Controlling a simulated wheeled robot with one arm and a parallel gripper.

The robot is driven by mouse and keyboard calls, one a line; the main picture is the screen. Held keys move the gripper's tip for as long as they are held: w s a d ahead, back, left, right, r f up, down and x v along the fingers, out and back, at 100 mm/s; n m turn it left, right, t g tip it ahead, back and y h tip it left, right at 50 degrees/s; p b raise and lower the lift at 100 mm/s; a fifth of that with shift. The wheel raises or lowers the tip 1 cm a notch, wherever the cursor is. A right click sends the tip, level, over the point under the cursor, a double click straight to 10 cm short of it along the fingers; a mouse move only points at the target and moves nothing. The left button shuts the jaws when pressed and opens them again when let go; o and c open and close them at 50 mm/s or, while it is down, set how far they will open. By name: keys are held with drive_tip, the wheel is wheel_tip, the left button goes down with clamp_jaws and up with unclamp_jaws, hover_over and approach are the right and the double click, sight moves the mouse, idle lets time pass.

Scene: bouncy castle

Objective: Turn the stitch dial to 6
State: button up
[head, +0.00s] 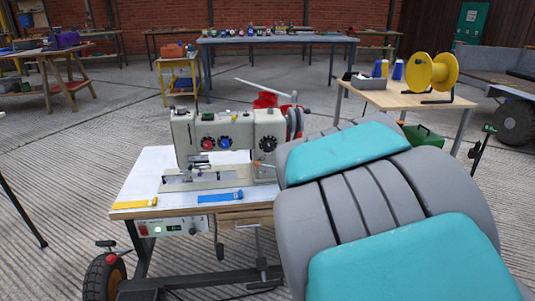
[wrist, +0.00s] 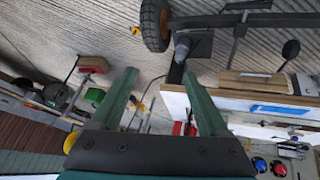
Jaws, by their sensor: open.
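A cream sewing machine (head: 240,128) stands on a white-topped table (head: 145,180) in the head view. A black dial with pale marks (head: 267,143), which looks like the stitch dial, is on the right of its front. Its numbers and setting are too small to read. A red knob (head: 208,144) and a blue knob (head: 225,142) sit to its left; the red knob (wrist: 259,164) and blue knob (wrist: 279,168) also show in the wrist view, low right. My gripper (wrist: 160,78) has two green fingers, spread and empty, apart from the machine. My arm hides it in the head view.
A control box with a red switch (head: 170,228) hangs below. To the right, a wooden table (head: 400,97) carries a yellow reel (head: 432,71). Left floor is fairly clear.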

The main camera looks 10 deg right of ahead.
drive_tip(key=w+d+t+h+b, duration=0.15)
drive_tip(key=w+t, duration=0.25)
drive_tip(key=w, duration=0.7)
drive_tip(key=n+t+y+b, duration=0.3)
drive_tip(key=n+t+y, duration=0.3)
drive_tip(key=t, duration=0.3)
approach(270, 148)
drive_tip(key=w, duration=0.1)
drive_tip(key=shift+h, duration=0.25)
drive_tip(key=shift+w+a+r, duration=0.1)
drive_tip(key=shift+w, duration=1.8)
drive_tip(key=shift+w+a+r, duration=0.1)
drive_tip(key=shift+w+a, duration=0.05)
drive_tip(key=shift+w, duration=1.75)
drive_tip(key=shift+f, duration=0.1)
clamp_jaws()
